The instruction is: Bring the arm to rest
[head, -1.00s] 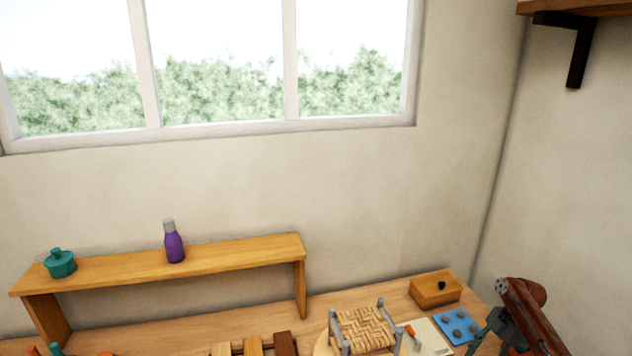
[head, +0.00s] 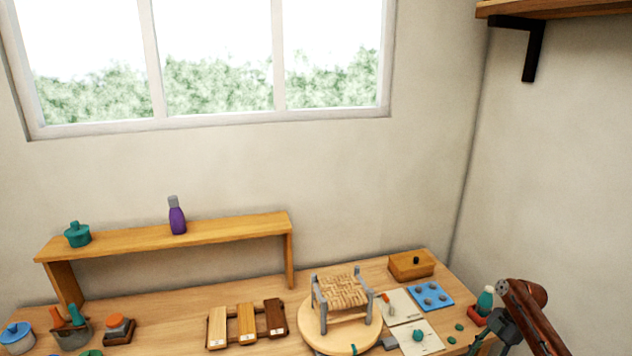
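My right arm comes in at the lower right of the head view, reddish brown, with its dark gripper (head: 484,345) at the bottom edge. The gripper's fingers are partly cut off by the frame, so I cannot tell if they are open or shut. It is to the right of the small stool (head: 343,290), which has a woven seat and grey legs and stands upright on a round wooden board (head: 314,332). My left arm and gripper are not in view.
A wooden box (head: 411,265), a blue tray with several grey lumps (head: 430,296) and pale cards (head: 405,307) lie right of the stool. Wooden sample strips (head: 246,325) lie left of it. A shelf (head: 160,240) with a purple bottle (head: 177,216) and teal pot (head: 77,234) stands behind.

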